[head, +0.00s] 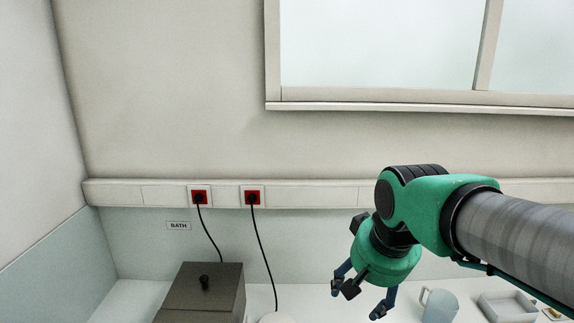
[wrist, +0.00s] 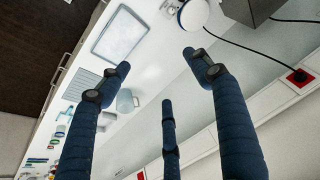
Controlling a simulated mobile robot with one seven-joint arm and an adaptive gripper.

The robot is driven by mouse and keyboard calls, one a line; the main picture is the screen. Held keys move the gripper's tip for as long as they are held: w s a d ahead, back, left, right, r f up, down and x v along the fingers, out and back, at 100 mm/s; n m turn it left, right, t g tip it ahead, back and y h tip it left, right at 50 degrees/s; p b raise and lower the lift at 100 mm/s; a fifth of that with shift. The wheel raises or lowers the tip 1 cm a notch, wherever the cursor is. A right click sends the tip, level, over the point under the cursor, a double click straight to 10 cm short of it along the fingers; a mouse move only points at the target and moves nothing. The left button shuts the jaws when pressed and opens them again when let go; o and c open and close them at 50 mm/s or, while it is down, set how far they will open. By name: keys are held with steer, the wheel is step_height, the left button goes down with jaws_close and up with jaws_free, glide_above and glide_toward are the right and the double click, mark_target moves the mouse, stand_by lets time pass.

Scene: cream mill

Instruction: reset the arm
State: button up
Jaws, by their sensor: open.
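My gripper (head: 358,301) hangs at the lower middle right of the head view, pointing down and to the left above the white bench. Its blue fingers are spread apart. In the wrist view my gripper (wrist: 157,66) shows three blue fingers with nothing between their tips. Nothing is held. My green and grey arm reaches in from the right of the head view, in front of the wall.
A dark grey lidded box (head: 205,292) stands on the bench under a BATH label (head: 179,226). Cables run from two red sockets (head: 199,197). A pale mug (head: 440,306) and a tray (head: 506,308) stand right. A white round thing (wrist: 194,14) shows near the fingers.

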steer(key=s+d+f+b, duration=0.2)
steer(key=s+d+f, duration=0.1)
steer(key=s, duration=0.4)
steer(key=s+d+f+t+b, duration=0.1)
steer(key=s+d+f+b, duration=0.1)
steer(key=s+f, duration=0.4)
steer(key=shift+s+d+f+n+h+b, duration=0.2)
steer(key=shift+s+d+n+h+b, duration=0.15)
steer(key=shift+s+d, duration=0.25)
steer(key=shift+w, duration=0.1)
stand_by(1.6)
